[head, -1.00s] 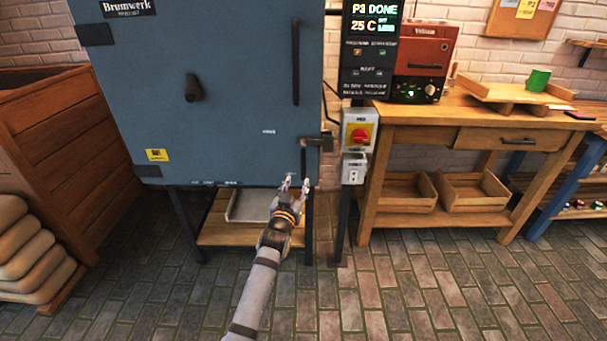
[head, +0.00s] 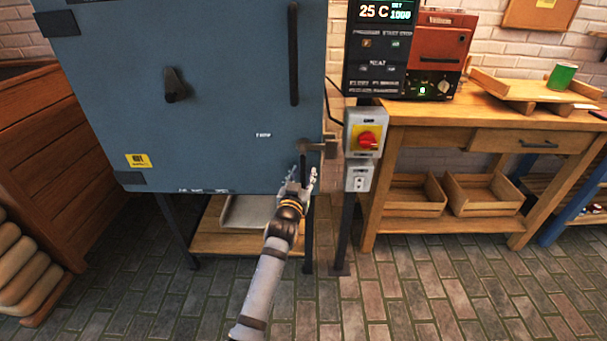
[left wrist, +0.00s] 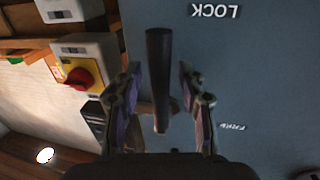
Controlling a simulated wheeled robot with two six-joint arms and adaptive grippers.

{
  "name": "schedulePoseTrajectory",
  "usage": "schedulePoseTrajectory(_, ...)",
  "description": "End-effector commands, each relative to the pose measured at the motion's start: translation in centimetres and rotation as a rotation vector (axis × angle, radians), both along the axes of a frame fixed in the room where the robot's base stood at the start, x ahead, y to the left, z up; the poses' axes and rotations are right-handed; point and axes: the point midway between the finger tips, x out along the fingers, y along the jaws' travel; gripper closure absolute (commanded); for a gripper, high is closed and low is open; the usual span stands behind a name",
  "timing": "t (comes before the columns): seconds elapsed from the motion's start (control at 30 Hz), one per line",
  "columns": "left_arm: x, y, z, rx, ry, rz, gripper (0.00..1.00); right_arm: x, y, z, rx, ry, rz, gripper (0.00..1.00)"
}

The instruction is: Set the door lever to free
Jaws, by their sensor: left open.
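The door lever (head: 303,161) is a dark bar at the lower right of the blue kiln door (head: 220,90). It hangs straight down from its pivot. A small label (head: 263,135), too blurred to read surely, is left of the pivot. In the left wrist view the lever (left wrist: 159,70) stands between my fingers, its free end toward the upside-down LOCK label (left wrist: 215,11); the other label (left wrist: 235,127) is beside the pivot end. My left gripper (head: 302,177) is open, one finger on each side of the lever, with gaps visible. My right gripper is out of view.
A grey switch box with a red knob (head: 367,139) and a socket box (head: 359,178) stand close right of the lever. A black door handle (head: 293,55) is above.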

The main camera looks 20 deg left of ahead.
Motion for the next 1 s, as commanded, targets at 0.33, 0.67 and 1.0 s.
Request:
schedulePoseTrajectory(0.33, 0.0, 0.0, -0.01, 0.0, 0.0, 0.0, 0.99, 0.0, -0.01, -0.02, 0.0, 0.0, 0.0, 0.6)
schedulePoseTrajectory(0.67, 0.01, 0.0, 0.01, 0.0, 0.0, 0.0, 1.0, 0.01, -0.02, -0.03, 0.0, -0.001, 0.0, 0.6)
schedulePoseTrajectory(1.0, -0.02, 0.01, -0.04, 0.001, 0.001, 0.0, 1.0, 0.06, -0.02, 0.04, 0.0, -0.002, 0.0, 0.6)
